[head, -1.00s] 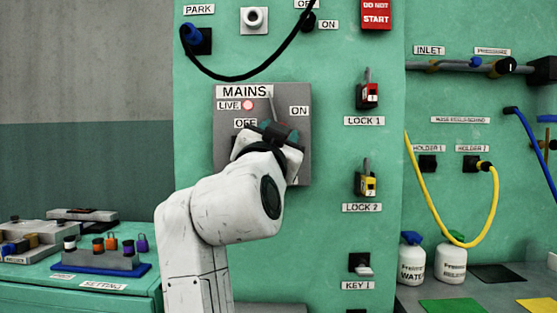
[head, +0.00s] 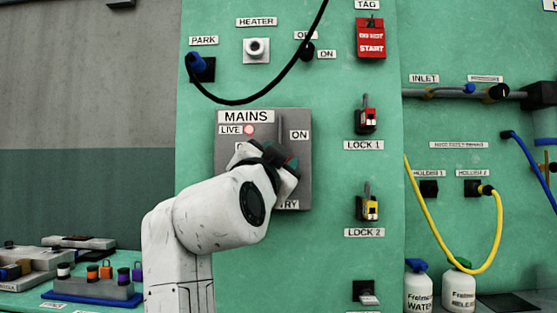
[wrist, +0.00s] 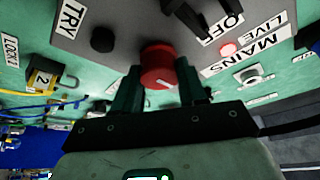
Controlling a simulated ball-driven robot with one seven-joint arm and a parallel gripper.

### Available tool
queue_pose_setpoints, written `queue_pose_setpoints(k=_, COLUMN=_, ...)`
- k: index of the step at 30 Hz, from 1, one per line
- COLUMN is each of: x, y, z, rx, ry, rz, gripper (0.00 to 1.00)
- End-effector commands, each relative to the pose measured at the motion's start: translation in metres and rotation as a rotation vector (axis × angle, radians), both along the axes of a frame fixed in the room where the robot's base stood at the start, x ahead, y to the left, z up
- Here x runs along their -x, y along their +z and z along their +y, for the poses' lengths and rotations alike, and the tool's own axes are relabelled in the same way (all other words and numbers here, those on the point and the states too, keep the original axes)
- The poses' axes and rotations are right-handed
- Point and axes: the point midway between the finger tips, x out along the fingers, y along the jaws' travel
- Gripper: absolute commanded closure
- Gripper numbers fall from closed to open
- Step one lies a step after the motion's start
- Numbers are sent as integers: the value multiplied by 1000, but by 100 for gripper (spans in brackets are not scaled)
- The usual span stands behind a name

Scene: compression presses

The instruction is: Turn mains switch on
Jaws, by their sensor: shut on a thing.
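The grey mains switch panel (head: 303,170) is on the green wall, labelled MAINS, LIVE, ON and TRY. Its LIVE lamp (head: 249,130) glows red and also shows in the wrist view (wrist: 229,49). My gripper (head: 284,164) is in front of the panel and hides the switch knob in the head view. In the wrist view, a round red knob (wrist: 158,66) with a white mark sits between my two fingers (wrist: 158,88), which are shut on it. The OFF label (wrist: 221,29) shows in the wrist view; in the head view my arm mostly covers it.
A black cable hangs in a loop above the panel from the blue PARK plug (head: 198,64). Red LOCK 1 (head: 367,117) and yellow LOCK 2 (head: 369,206) are to the right. A black button (wrist: 102,39) is beside the knob in the wrist view.

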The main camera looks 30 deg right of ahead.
Motion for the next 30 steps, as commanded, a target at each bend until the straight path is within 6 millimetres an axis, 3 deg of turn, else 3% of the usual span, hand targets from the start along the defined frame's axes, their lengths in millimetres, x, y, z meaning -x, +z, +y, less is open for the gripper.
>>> queue_pose_setpoints(k=9, x=0, y=-1, z=0, rx=-2, ry=1, rz=1, gripper=33)
queue_pose_setpoints(k=20, x=6, y=-3, z=8, rx=0, ry=1, rz=0, gripper=33)
queue_pose_setpoints(k=30, x=46, y=-23, z=53, rx=1, ry=3, rz=1, gripper=33)
